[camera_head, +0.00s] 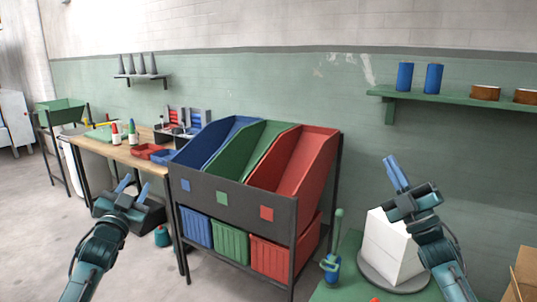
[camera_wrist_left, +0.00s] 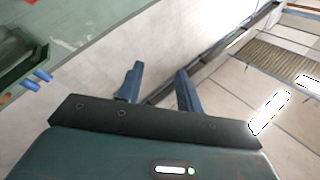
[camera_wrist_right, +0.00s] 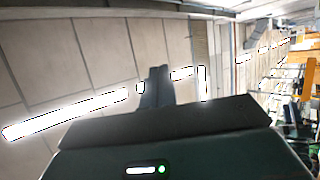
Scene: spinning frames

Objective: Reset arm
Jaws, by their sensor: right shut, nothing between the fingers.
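My left gripper (camera_head: 133,183) is raised in front of the wooden workbench in the head view. Its two blue fingers stand apart with nothing between them, and they also show apart in the left wrist view (camera_wrist_left: 155,84). My right gripper (camera_head: 396,172) is raised at the right, in front of the green wall and above a white block. Its blue fingers are together and hold nothing; in the right wrist view (camera_wrist_right: 155,85) they also appear closed. Both grippers point upward and touch nothing.
A dark rack with blue, green and red chutes (camera_head: 300,165) stands between my arms. A white block (camera_head: 388,245) sits on a round grey base below my right gripper. A green shelf (camera_head: 450,100) with blue cylinders is on the wall. Workbench (camera_head: 140,157) stands behind my left gripper.

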